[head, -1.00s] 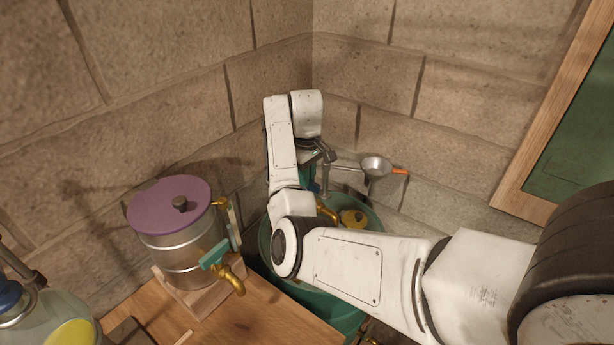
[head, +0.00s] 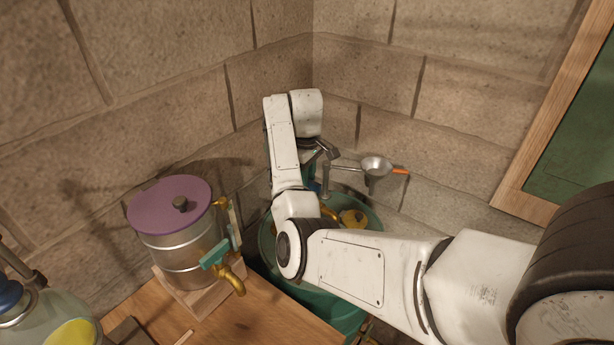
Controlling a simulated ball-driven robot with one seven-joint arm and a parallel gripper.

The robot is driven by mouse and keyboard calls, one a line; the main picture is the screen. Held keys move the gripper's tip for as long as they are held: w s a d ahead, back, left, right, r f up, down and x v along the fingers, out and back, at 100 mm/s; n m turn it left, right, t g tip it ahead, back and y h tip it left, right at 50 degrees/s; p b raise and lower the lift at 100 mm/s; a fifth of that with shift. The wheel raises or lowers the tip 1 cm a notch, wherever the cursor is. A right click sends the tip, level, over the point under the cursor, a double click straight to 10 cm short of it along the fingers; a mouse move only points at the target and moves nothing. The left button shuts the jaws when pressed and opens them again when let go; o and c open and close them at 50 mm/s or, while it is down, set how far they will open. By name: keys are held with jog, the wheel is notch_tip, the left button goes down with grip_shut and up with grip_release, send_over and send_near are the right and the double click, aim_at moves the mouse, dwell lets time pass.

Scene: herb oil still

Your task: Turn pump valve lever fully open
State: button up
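My gripper (head: 325,152) is at the end of my arm, in the upper middle of the head view, above the green barrel (head: 347,312). Its dark fingers are small and partly hidden by my wrist, so I cannot tell whether they are open or shut. A teal piece (head: 311,178), which looks like the pump valve lever, shows just below the fingers, mostly hidden by my arm. I cannot tell whether the fingers touch it. A brass spout (head: 329,212) shows below it, beside my forearm.
A metal pot (head: 183,257) with a purple lid stands on a wooden stand at left; its brass tap has a teal handle (head: 215,252). A funnel (head: 376,166) and a yellow cap (head: 353,217) are right of my arm. Stone walls close the corner behind.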

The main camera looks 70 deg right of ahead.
jog(key=shift+o, duration=1)
jog(key=shift+s, duration=0.1)
notch_tip(320, 180, up, 11)
jog(key=shift+f, duration=0.15)
